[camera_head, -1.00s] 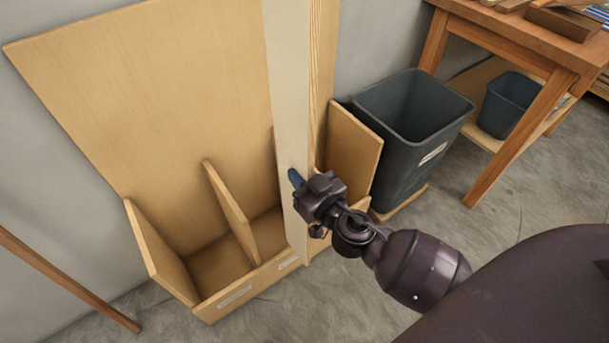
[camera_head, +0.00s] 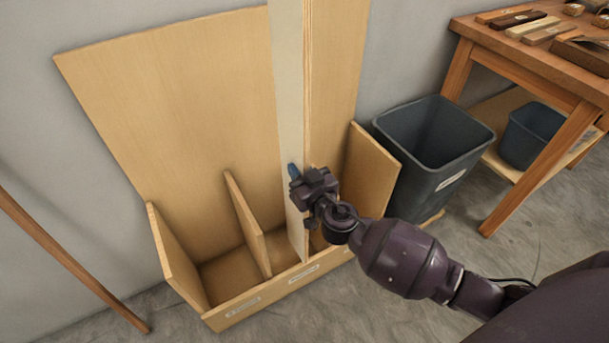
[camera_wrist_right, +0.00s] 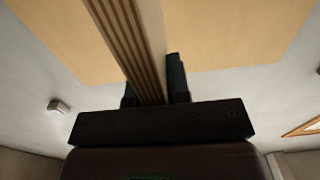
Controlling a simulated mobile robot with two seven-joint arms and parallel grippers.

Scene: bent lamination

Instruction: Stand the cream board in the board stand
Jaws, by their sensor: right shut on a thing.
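The cream board (camera_head: 288,110) is a tall, narrow plank that stands near upright, its top beyond the upper edge of the head view. My right gripper (camera_head: 297,178) is shut on it near its lower part; the layered edge of the board (camera_wrist_right: 132,45) runs between the fingers in the right wrist view. The board stand (camera_head: 165,115) is a plywood rack with a tall back and low dividers. The board's lower end shows at the stand's front, right of the middle divider (camera_head: 247,222). I cannot tell whether it rests on the stand's floor. My left gripper is not in view.
A dark bin (camera_head: 430,150) stands close to the stand's right side. A wooden workbench (camera_head: 500,50) with tools is at the upper right, with a smaller bin (camera_head: 533,133) on its lower shelf. A wooden pole (camera_head: 70,262) leans at the left. The grey floor in front is bare.

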